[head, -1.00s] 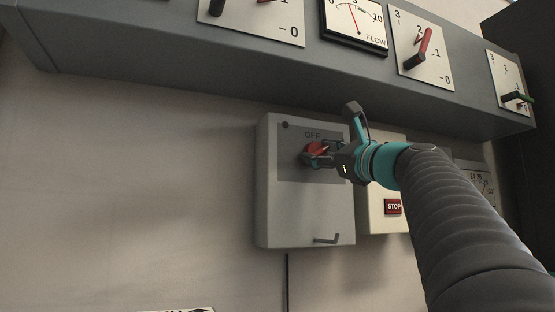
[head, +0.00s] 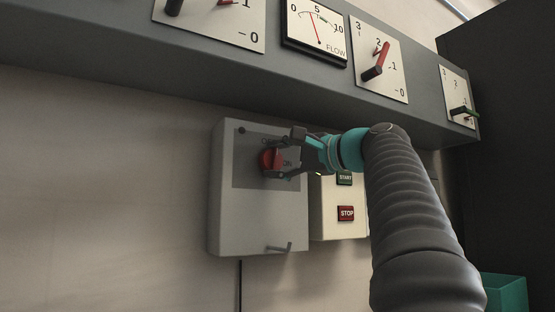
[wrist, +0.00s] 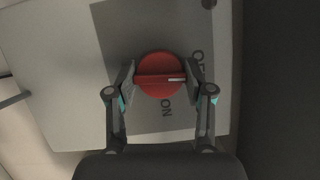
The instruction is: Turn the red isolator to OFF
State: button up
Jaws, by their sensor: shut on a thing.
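The red isolator (head: 268,160) is a round knob with a raised bar on a grey box (head: 228,215). In the head view, OFF is printed above it, partly hidden by my gripper, and ON to its right. My gripper (head: 282,158) is shut on the knob from the right. In the wrist view, the fingers stand on either side of the red isolator (wrist: 153,64).
A pale box with START (head: 344,179) and STOP (head: 346,213) buttons stands just right of the grey box. A grey panel (head: 120,75) with dials and a FLOW meter (head: 316,30) juts out above. A teal bin (head: 506,292) is at lower right.

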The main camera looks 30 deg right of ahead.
jog(key=shift+n+g, duration=0.3)
jog(key=shift+n, duration=0.3)
jog(key=o, duration=1.2)
jog(key=shift+c, duration=0.2)
jog(key=shift+s+d, duration=0.1)
jog(key=shift+s, duration=0.05)
jog(key=v, duration=1.1)
jog(key=shift+s, duration=0.35)
jog(key=shift+d, duration=0.1)
